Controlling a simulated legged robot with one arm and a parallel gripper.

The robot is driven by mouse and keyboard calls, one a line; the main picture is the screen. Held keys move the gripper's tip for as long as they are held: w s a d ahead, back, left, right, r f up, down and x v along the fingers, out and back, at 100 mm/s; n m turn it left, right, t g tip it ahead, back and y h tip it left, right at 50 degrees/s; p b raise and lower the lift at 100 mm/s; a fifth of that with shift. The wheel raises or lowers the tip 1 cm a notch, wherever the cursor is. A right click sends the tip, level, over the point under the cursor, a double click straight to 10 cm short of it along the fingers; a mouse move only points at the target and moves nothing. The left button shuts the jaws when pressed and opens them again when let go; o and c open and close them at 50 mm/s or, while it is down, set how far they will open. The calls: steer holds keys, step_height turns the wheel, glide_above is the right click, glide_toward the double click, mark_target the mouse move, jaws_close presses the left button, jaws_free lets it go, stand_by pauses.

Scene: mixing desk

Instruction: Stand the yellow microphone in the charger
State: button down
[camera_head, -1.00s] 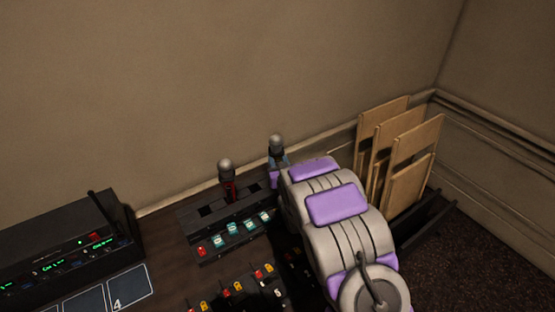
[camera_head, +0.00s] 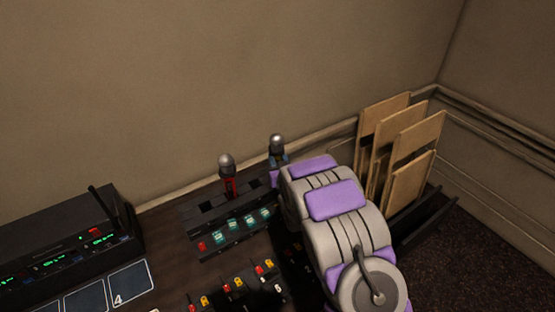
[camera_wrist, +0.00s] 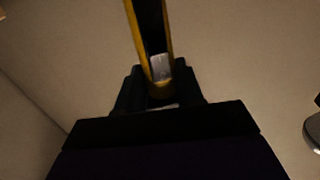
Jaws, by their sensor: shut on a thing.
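In the head view the charger (camera_head: 207,244) is a black block with slots and a row of lit green displays, standing on the desk. A microphone with a red body (camera_head: 229,186) stands upright in one slot, with an open slot to its left. A microphone with a blue body (camera_head: 278,157) shows at the right end, its lower part hidden by my arm. In the wrist view my gripper (camera_wrist: 161,88) is shut on the yellow microphone (camera_wrist: 135,35), whose yellow-edged dark body extends to the top edge. My gripper and the yellow microphone are hidden in the head view.
A black receiver rack (camera_head: 62,240) stands on the left, with numbered square pads (camera_head: 131,283) in front. Several small red and yellow items (camera_head: 238,283) lie in front of the charger. Wooden boards (camera_head: 405,150) stand in a dark rack on the right. A wall closes the back.

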steer(key=shift+c, duration=0.2)
jaws_free()
stand_by(0.6)
steer(key=shift+s, duration=0.1)
stand_by(0.5)
steer(key=r+v, duration=0.1)
steer(key=v, duration=0.9)
steer(key=shift+p, duration=0.45)
stand_by(0.6)
stand_by(0.5)
